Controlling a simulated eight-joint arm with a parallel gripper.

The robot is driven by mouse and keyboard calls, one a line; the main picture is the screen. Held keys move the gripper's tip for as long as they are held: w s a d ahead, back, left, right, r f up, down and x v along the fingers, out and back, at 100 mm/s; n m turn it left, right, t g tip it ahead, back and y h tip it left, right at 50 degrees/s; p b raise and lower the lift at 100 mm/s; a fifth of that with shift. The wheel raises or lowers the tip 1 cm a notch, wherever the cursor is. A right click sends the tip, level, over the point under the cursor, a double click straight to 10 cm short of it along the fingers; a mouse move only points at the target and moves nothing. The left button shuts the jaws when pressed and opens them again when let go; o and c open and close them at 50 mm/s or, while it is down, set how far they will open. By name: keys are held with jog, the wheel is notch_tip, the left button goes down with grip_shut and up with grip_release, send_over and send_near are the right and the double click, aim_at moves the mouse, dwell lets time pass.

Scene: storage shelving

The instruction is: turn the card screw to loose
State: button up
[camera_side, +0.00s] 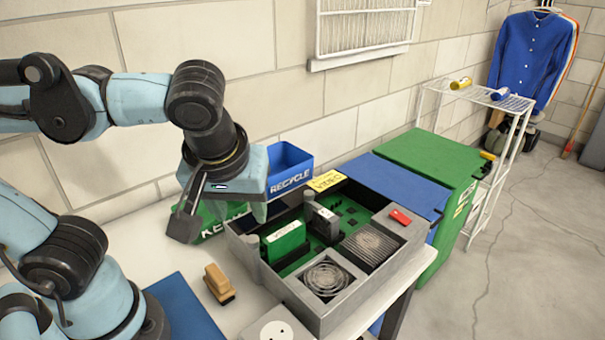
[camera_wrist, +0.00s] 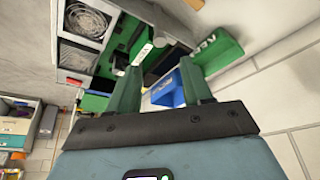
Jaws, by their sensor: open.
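An open grey computer case (camera_side: 335,309) sits on the white table with a green circuit board (camera_side: 351,216) inside. A green card (camera_side: 286,244) with a white label stands in its left part. A grey round post (camera_side: 253,243) stands at the card's left end, and another (camera_side: 309,196) behind it; I cannot tell which is the card screw. My gripper (camera_side: 258,211) hangs above the case's back left corner. In the wrist view its two green fingers (camera_wrist: 162,85) are apart with nothing held between them. A white-labelled part (camera_wrist: 142,54) shows beyond them.
A blue RECYCLE bin (camera_side: 290,175) and a green KEEP bin (camera_side: 212,222) stand behind the case, near my gripper. A yellow VIDEO sign (camera_side: 325,181) is at its back edge. A tan-handled brush (camera_side: 219,283) lies left of the case. The table's front left has some free room.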

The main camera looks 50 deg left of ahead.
jog(key=shift+v, duration=1.25)
jog(key=w+a+f+m+t+h, duration=0.3)
jog(key=w+a+f+m+t, duration=0.1)
jog(key=w+a+f+m, duration=0.3)
jog(key=shift+w+a+f+m, duration=0.25)
jog(key=shift+w+m, duration=0.4)
jog(key=shift+m, duration=0.35)
